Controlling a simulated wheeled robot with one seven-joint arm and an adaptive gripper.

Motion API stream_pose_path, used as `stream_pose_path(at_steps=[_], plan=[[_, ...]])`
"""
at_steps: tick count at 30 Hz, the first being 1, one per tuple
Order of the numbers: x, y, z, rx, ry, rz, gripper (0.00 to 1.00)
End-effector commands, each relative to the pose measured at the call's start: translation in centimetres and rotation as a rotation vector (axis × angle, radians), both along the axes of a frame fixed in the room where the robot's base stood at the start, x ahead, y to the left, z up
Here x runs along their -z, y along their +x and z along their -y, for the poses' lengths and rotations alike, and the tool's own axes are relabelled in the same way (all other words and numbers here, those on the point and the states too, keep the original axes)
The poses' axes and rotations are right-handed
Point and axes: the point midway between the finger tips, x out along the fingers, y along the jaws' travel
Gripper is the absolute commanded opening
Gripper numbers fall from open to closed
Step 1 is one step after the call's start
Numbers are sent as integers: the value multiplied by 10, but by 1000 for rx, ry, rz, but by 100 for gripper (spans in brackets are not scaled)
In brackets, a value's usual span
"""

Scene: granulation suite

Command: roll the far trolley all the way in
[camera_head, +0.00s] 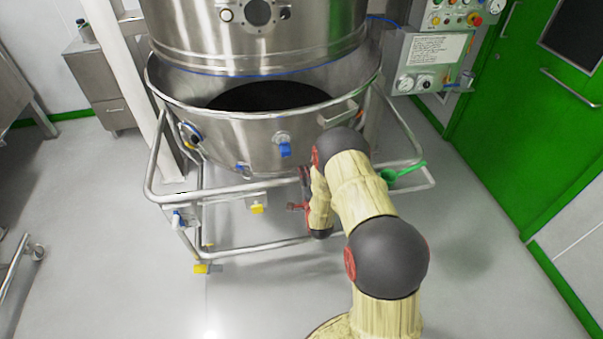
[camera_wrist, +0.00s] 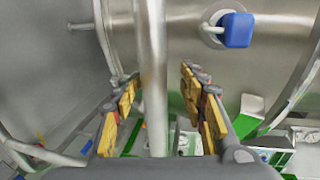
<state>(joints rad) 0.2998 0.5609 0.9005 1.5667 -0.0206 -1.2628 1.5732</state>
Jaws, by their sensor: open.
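The trolley is a wide steel bowl (camera_head: 245,140) on a tubular frame (camera_head: 240,250) with yellow-tagged feet or casters. It stands below a steel column (camera_head: 255,35), and its dark open mouth shows in front of the column's lower edge. In the wrist view, a bare steel rail (camera_wrist: 153,70) runs between the two fingers of my gripper (camera_wrist: 160,92), which is open around it without visibly closing on it. The bowl wall (camera_wrist: 185,50) and a blue latch (camera_wrist: 236,30) are behind.
A control panel (camera_head: 432,60) hangs at the right, before a green door (camera_head: 530,120). A steel cabinet (camera_head: 100,85) stands at the back left. Another tubular frame (camera_head: 15,265) is at the left edge. The floor in front and to the right is clear.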

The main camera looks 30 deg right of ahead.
Motion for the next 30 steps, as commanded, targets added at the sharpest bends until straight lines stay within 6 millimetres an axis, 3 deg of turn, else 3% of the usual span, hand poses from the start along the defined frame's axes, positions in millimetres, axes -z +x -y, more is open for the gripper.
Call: stream_pose_path(at_steps=[6, 12, 26, 30], plan=[[-10, -43, -12, 0, 0, 1, 42], [-14, -68, -19, 0, 0, 1, 42], [-16, -76, -21, 2, 0, 0, 42], [2, -87, 3, 70, 21, -66, 42]])
